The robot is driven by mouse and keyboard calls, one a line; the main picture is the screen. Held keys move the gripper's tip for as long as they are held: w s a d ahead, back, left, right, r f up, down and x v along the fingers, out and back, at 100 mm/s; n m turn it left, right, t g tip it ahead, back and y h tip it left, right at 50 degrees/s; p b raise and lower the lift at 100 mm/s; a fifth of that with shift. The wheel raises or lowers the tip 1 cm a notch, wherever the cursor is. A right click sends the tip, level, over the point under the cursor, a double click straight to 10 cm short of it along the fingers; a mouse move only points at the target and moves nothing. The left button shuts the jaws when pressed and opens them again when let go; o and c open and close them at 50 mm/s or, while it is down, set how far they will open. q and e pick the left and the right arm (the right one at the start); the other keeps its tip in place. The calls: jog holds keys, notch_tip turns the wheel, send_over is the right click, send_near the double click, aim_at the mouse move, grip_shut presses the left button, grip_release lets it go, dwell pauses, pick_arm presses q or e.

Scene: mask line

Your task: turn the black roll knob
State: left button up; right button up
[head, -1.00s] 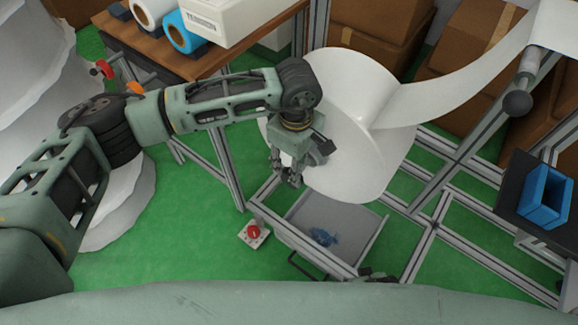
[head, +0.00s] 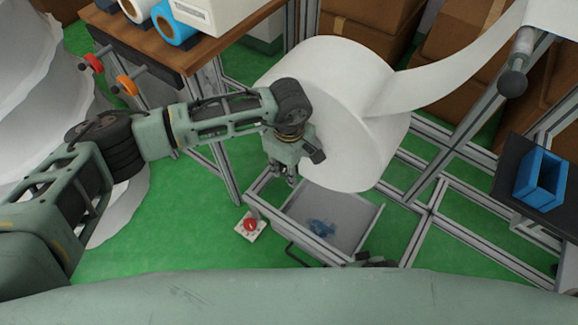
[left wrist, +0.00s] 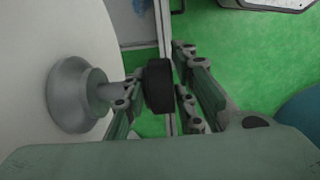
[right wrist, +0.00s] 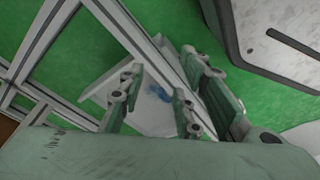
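A black knob (left wrist: 158,86) sticks out on a grey hub (left wrist: 75,95) from the face of the large white roll (left wrist: 45,40) in the left wrist view. My left gripper (left wrist: 160,85) is open, with one finger on each side of the knob; contact is not clear. In the head view my left gripper (head: 283,172) is in front of the white roll (head: 350,150), and the knob there is hidden by it. My right gripper (right wrist: 160,95) is open and empty in the right wrist view; only a bit of it shows at the head view's bottom.
A tray (head: 352,240) with blue masks (head: 321,228) lies below the roll. A red button box (head: 250,226) is on the green floor. A black ball handle (head: 513,84) and a blue bin (head: 541,178) are at right. A table (head: 150,45) with blue rolls stands at upper left.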

pick_arm(q)
grip_shut()
jog(key=shift+f, duration=0.1)
pick_arm(e)
jog(key=shift+f, duration=0.1)
pick_arm(q)
jog(key=shift+a+g+h+b, duration=0.15)
jog(key=shift+g+h+b, duration=0.35)
jog(key=shift+b, duration=0.25)
jog(key=shift+s, duration=0.1)
pick_arm(e)
jog(key=r, duration=0.1)
jog(key=w+r, duration=0.1)
jog(key=r, duration=0.1)
jog(key=w+r, duration=0.1)
jog(key=r, duration=0.1)
jog(key=shift+w+a, duration=0.1)
jog(key=shift+a, duration=0.05)
pick_arm(q)
jog(key=shift+o, duration=2.4)
grip_release()
pick_arm(e)
jog(key=shift+r, duration=0.1)
pick_arm(q)
jog(key=shift+r, duration=0.2)
